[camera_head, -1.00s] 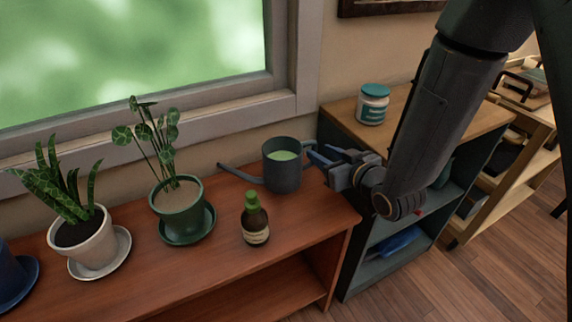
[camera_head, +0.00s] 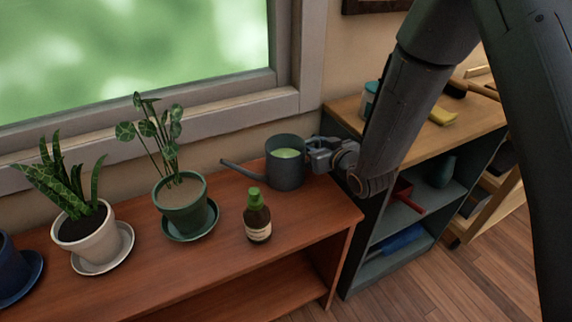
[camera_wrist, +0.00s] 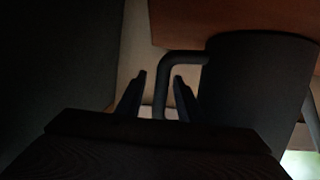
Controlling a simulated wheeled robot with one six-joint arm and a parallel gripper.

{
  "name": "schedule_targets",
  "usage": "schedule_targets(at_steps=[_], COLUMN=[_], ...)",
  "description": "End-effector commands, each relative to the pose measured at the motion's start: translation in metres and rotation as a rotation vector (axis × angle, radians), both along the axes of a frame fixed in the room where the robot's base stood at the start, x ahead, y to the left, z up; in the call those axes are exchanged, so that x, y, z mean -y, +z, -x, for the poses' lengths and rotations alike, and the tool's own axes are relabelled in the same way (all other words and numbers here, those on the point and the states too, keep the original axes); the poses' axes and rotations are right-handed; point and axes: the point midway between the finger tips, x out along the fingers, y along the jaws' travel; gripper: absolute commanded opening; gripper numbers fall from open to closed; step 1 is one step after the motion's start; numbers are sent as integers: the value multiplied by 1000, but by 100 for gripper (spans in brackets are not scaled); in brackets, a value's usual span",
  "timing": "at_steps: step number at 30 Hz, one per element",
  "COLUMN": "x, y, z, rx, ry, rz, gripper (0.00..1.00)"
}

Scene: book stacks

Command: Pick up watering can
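The dark grey watering can (camera_head: 286,172) stands upright on the reddish-brown shelf, with light green inside its open top and its spout pointing left. My gripper (camera_head: 312,156) is at the can's right side, by its handle. In the wrist view, my gripper (camera_wrist: 160,76) is open, with its two fingers apart. The can's handle (camera_wrist: 161,92) shows between them, with gaps on both sides. The can's body (camera_wrist: 258,85) fills the right of that dark view. In the head view the handle and fingertips are hard to make out.
A brown bottle (camera_head: 257,221) with a green cap stands in front of the can. A green-potted plant (camera_head: 184,207) and a white-potted plant (camera_head: 88,236) stand to the left. A dark bookcase (camera_head: 350,232) with a wooden top adjoins on the right. The window frame rises behind.

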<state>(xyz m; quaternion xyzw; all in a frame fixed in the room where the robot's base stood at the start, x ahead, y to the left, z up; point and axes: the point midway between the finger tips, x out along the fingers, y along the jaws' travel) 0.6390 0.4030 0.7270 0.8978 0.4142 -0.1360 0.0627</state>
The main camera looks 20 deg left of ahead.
Motion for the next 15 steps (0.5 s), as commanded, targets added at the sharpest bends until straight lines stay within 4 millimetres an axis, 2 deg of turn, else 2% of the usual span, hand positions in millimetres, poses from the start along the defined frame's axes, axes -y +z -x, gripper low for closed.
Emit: schedule_targets(at_steps=[1, 6, 15], x=[0, 0, 0], y=[0, 0, 0], z=[0, 0, 0], rx=[0, 0, 0], ry=[0, 0, 0], rz=[0, 0, 0], gripper=[27, 0, 0])
